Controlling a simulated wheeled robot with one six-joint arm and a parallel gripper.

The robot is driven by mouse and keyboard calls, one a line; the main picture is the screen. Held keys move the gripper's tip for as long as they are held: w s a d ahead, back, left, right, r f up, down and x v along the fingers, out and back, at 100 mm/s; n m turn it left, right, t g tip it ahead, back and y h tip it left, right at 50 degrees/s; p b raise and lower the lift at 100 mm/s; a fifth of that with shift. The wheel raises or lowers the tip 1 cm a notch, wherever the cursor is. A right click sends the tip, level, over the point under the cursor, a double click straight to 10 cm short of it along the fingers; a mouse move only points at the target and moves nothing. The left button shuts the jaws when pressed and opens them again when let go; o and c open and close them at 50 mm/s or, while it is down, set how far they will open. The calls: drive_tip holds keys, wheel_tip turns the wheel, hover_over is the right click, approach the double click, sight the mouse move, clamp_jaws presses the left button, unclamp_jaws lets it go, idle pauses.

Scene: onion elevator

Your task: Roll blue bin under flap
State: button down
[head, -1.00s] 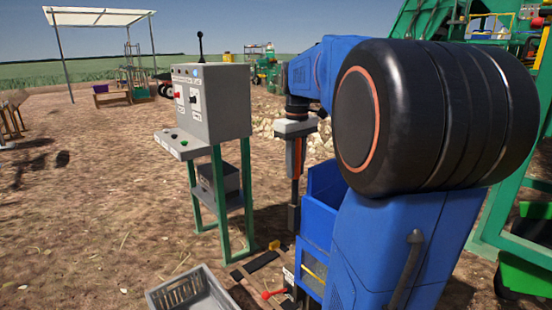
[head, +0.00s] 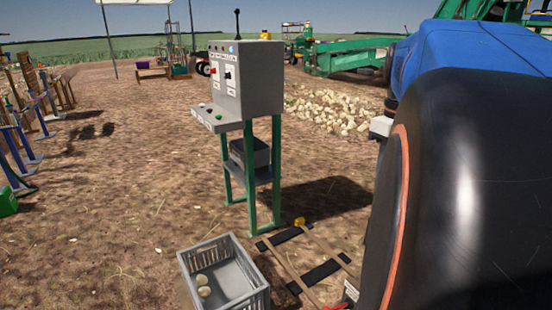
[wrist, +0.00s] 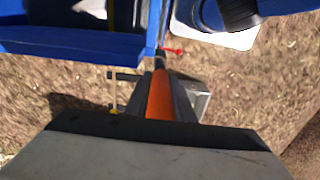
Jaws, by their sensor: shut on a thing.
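The blue bin (wrist: 70,48) fills the upper left of the wrist view, with one wall edge running up to the middle. My gripper (wrist: 159,64), with its orange and dark fingers, reaches up the middle of that view. It is shut on the blue bin at the bin's right edge; the exact contact is small and partly hidden by the fingers. In the head view my arm covers the right side, and both the bin and my gripper are hidden. I cannot make out the flap in either current view.
A grey control stand (head: 255,80) on green legs stands mid-picture. A grey crate (head: 230,305) holding onions sits in front of it. Flat track-like strips (head: 322,271) lie beside the crate. A green machine (head: 345,58) stands behind.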

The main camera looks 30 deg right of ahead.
drive_tip(key=shift+s, duration=0.3)
drive_tip(key=c, duration=1.5)
unclamp_jaws()
drive_tip(key=shift+s, duration=0.15)
drive_tip(key=shift+c, duration=0.2)
drive_tip(key=shift+r, duration=0.55)
wheel_tip(320, 180, up, 16)
drive_tip(key=shift+r, duration=0.2)
